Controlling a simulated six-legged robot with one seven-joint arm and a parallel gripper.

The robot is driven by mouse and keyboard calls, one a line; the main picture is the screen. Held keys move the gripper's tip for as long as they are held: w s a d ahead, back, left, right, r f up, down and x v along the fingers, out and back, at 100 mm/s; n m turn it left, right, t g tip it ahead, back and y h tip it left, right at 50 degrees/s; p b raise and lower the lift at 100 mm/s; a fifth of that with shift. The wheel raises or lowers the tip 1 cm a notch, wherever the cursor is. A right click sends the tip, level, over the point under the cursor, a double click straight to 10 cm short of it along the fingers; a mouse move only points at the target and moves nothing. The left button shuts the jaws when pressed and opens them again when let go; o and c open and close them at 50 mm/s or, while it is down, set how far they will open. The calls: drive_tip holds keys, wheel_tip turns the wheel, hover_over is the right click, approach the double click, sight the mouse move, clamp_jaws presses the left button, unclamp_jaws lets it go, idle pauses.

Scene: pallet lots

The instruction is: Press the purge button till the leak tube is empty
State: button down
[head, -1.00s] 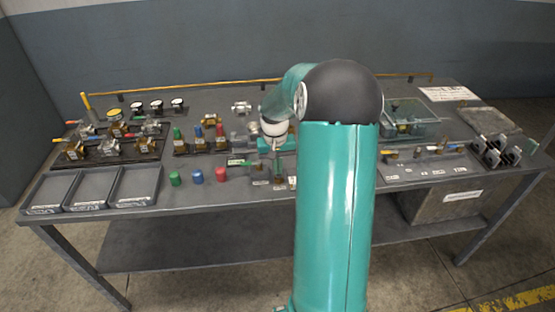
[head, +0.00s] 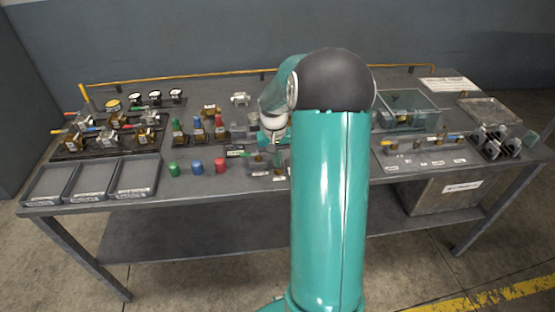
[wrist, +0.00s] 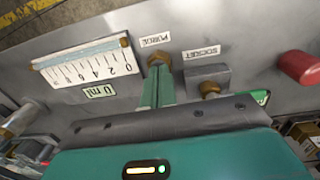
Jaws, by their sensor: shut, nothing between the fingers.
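The purge button (wrist: 157,61) is a brass knob by the PURGE label (wrist: 155,41) in the wrist view. My gripper (wrist: 158,80) is shut and empty, its teal fingertips right at the button. I cannot tell whether they touch or press it. The leak tube (wrist: 82,54) lies to the left, a pale clear tube along a white numbered scale. The readout (wrist: 100,92) beside it shows 0 ml. In the head view my arm hides the tube, and the button cannot be made out there.
A grey block with a brass fitting (wrist: 209,88) sits beside the button at the SOCKET label. A red cap (wrist: 299,67) stands farther right. On the bench are trays (head: 134,177), valves (head: 105,135), colored caps (head: 197,167) and a clear box (head: 408,112).

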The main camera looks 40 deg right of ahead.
wheel_tip(320, 180, up, 14)
drive_tip(key=shift+w+a+f, duration=0.15)
drive_tip(key=shift+w, duration=0.2)
idle(0.4)
drive_tip(key=s+a+r+n+t+h, duration=0.1)
drive_tip(key=s+a+r+n, duration=0.2)
drive_tip(key=a, duration=0.5)
drive_tip(key=s+a+r+t, duration=0.2)
drive_tip(key=a+r, duration=0.3)
drive_tip(key=a, duration=0.3)
drive_tip(key=s+a+f+n+t+y, duration=0.1)
drive_tip(key=s+a+n+t, duration=0.2)
drive_tip(key=s+a, duration=1)
drive_tip(key=shift+s+a+f+n, duration=0.15)
drive_tip(key=shift+a+f+n, duration=0.05)
drive_tip(key=shift+a+n, duration=0.25)
drive_tip(key=shift+d, duration=0.1)
